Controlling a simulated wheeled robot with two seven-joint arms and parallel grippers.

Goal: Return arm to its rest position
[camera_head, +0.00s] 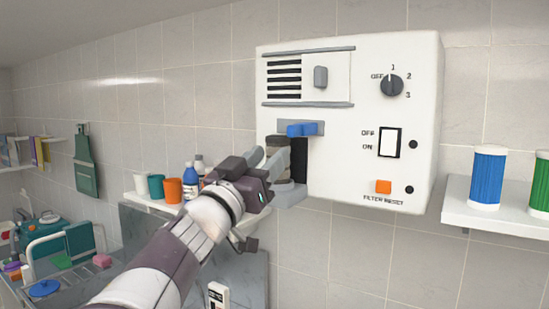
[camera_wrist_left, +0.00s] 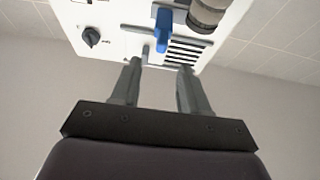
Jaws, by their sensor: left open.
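My left gripper (camera_head: 266,172) is in front of the left part of a white wall unit (camera_head: 350,60), close to its slot. In the left wrist view its two fingers (camera_wrist_left: 160,70) stand apart with nothing between them, pointing toward the unit's face. A grey-brown cylinder (camera_head: 278,148) sits at the unit's open slot, partly hidden by my gripper; it also shows in the left wrist view (camera_wrist_left: 206,12). A blue lever (camera_head: 300,129) is above the slot and shows in the left wrist view (camera_wrist_left: 163,28). My right gripper is not in view.
The unit has a dial (camera_head: 392,85), a rocker switch (camera_head: 389,142) and an orange button (camera_head: 383,187). A right shelf (camera_head: 500,215) holds blue (camera_head: 487,178) and green cylinders. A left shelf with cups (camera_head: 173,190) and bottles is behind my left arm. A sink area lies far left.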

